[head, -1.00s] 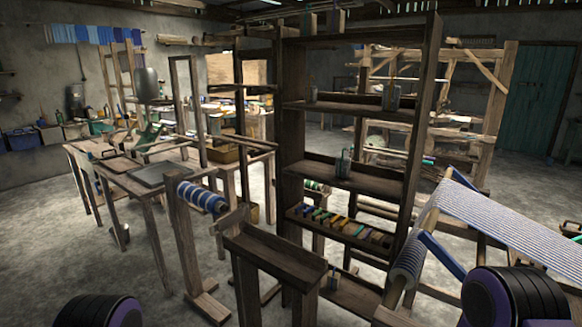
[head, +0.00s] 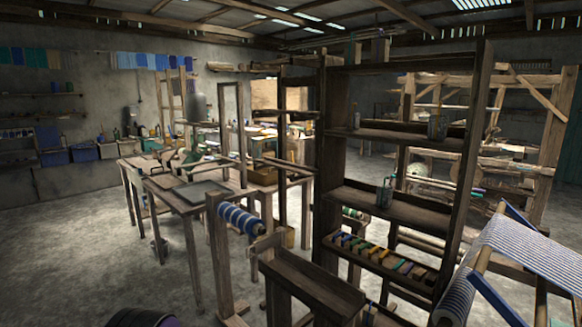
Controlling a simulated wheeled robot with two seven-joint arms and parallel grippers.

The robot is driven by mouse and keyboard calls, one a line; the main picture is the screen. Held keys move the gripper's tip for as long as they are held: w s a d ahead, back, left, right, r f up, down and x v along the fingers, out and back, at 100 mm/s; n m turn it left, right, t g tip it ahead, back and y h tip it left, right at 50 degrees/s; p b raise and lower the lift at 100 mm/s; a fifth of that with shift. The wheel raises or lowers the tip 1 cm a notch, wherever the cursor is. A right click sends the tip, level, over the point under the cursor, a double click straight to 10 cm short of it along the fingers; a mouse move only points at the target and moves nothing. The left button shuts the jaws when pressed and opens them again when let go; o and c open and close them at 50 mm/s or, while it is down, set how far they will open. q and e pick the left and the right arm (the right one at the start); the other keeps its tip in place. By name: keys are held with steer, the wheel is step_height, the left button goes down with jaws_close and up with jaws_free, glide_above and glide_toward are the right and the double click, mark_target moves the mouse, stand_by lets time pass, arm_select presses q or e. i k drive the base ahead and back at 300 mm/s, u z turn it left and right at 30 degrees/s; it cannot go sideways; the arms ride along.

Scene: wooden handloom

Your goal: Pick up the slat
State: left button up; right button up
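I cannot pick out the slat for certain in the head view. Blue bars (head: 497,299) stand at an angle by the striped cloth (head: 530,255) at the lower right, but I cannot tell whether one is a loose slat. Neither of my grippers is in view. Only a dark, purple-edged part of my own arm shows at the bottom left edge.
A tall wooden shelf (head: 333,150) stands close ahead, holding jars (head: 385,193) and a row of coloured pieces (head: 380,252). A low wooden stand (head: 308,278) is before it. A blue-striped roll (head: 240,219) and a table (head: 195,197) stand left.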

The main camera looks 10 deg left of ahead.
mark_target(307, 169)
steer(key=z, duration=3.3)
steer(key=k, duration=1)
steer(key=u, duration=1.1)
steer(key=i, duration=0.5)
